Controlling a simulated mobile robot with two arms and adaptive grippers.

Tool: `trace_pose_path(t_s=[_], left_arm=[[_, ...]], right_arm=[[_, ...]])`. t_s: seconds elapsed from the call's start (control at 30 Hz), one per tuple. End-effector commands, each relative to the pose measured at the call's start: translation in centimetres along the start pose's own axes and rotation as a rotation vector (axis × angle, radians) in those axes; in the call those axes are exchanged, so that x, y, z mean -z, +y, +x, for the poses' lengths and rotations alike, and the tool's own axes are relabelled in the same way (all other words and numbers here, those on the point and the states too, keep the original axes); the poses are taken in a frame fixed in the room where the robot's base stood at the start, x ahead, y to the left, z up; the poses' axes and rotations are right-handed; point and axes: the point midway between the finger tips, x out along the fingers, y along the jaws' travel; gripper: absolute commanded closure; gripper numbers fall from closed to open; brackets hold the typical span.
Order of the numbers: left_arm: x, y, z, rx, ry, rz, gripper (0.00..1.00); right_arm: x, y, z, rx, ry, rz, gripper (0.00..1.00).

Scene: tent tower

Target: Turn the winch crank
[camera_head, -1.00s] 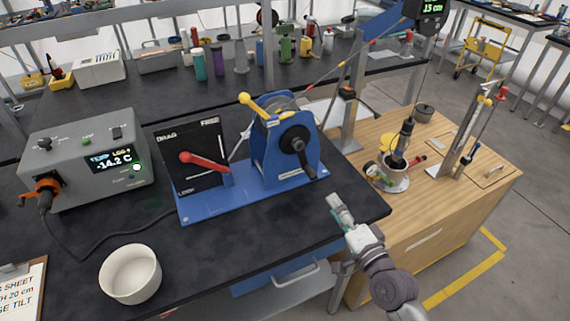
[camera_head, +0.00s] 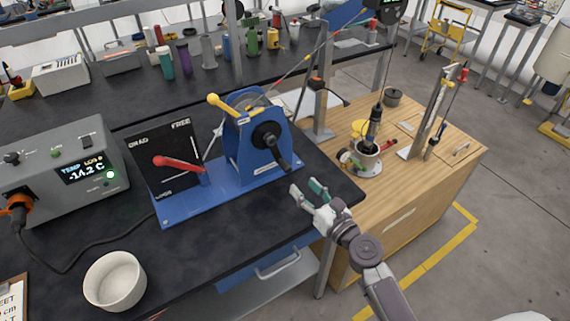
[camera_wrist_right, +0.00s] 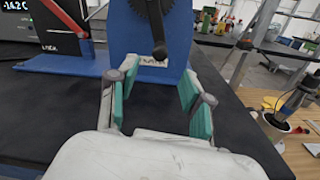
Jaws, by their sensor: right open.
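The blue winch (camera_head: 252,140) stands on a blue base plate at the table's right part. Its black crank (camera_head: 273,142) is on the side facing me, with the arm slanting down right to a dark handle (camera_head: 284,164). My right gripper (camera_head: 306,190) is open and empty, in front of and slightly below the handle, apart from it. In the right wrist view the handle (camera_wrist_right: 159,50) hangs ahead, between and beyond the open green-padded fingers (camera_wrist_right: 155,85). My left gripper is not in view.
A black panel with a red lever (camera_head: 176,162) stands left of the winch, and a yellow lever (camera_head: 222,102) sticks out of its top. A grey temperature box (camera_head: 62,165) and white bowl (camera_head: 115,281) are further left. A wooden cabinet (camera_head: 420,175) stands right.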

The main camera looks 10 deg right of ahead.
Motion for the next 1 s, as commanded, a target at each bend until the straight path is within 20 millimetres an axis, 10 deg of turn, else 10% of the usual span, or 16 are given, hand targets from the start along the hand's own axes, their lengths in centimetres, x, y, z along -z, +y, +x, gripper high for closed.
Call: trace_pose_path(t_s=[0.43, 0.9, 1.0], left_arm=[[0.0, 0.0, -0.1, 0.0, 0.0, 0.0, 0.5], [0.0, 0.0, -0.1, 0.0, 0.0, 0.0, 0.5], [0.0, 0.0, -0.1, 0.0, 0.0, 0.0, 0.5]], right_arm=[[0.0, 0.0, 8.6, 0.0, -0.001, -0.003, 0.5], [0.0, 0.0, 9.8, 0.0, 0.0, -0.005, 0.5], [0.0, 0.0, 9.8, 0.0, 0.0, -0.004, 0.67]])
